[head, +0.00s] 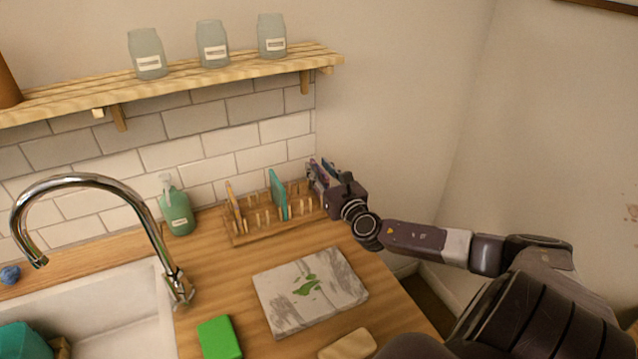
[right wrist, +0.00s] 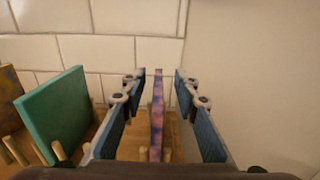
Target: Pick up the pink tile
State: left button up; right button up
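The pink tile (right wrist: 158,112), mottled pink and purple, stands upright and edge-on in the right wrist view. My right gripper (head: 322,172) is at the right end of the wooden rack (head: 262,235) in the head view. Its two fingers are open, one on each side of the tile, with a visible gap on both sides in the right wrist view. In the head view the tile is mostly hidden by the gripper. My left gripper is not in view.
A teal tile (head: 279,196) and a yellowish tile (head: 234,207) stand in the rack to the left. A marbled slab (head: 285,314), green block (head: 219,338), soap bottle (head: 177,208) and faucet (head: 110,186) are nearby. The wall is close behind.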

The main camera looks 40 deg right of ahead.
aim_at(311, 159)
jog(key=p+x, duration=0.1)
jog(key=x, duration=0.3)
jog(key=shift+r, duration=0.15)
jog(key=shift+w, duration=0.6)
jog(key=shift+d, duration=0.1)
grip_shut()
